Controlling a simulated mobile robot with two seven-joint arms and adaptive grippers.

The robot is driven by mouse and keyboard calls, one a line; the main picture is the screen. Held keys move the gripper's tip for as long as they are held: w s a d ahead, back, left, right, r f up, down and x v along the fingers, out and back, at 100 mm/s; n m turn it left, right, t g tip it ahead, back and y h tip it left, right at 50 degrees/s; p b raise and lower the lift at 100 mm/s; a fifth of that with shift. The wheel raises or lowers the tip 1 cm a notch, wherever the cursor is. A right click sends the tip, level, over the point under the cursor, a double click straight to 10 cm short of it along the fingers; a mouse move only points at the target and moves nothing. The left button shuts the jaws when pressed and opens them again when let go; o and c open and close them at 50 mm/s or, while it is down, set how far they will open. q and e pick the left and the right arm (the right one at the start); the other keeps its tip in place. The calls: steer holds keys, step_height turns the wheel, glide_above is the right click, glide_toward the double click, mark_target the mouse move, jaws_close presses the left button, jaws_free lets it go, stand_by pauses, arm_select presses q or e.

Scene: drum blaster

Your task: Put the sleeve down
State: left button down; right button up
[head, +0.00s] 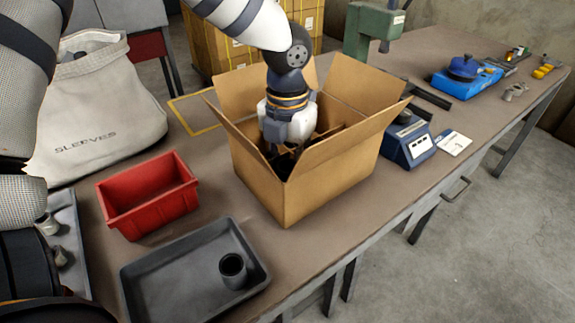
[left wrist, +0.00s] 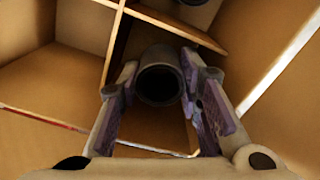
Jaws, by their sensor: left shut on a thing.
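My left gripper (head: 284,158) reaches down into the open cardboard box (head: 262,180); the flaps and near wall hide its fingertips in the head view. In the left wrist view my left gripper (left wrist: 162,88) is shut on a dark grey sleeve (left wrist: 158,56), with one finger on each side. The sleeve's open round end faces the camera. Crossing cardboard dividers (left wrist: 115,45) split the box into compartments. I cannot tell whether the held sleeve touches the box floor. Another dark sleeve (head: 233,272) stands upright in the grey tray (head: 165,290). My right gripper is not in view.
A dark round thing (left wrist: 192,2) shows in a neighbouring compartment. A red bin (head: 148,197) stands left of the box, beside a cloth sack (head: 85,120) marked SLEEVES. A blue device (head: 410,145) stands close to the box's right side.

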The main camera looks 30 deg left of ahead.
arm_select(q)
steer(key=shift+f, duration=0.5)
steer(key=c, duration=1.4)
jaws_free()
steer(key=shift+c, duration=0.2)
step_height(320, 180, up, 13)
steer(key=shift+r, duration=0.1)
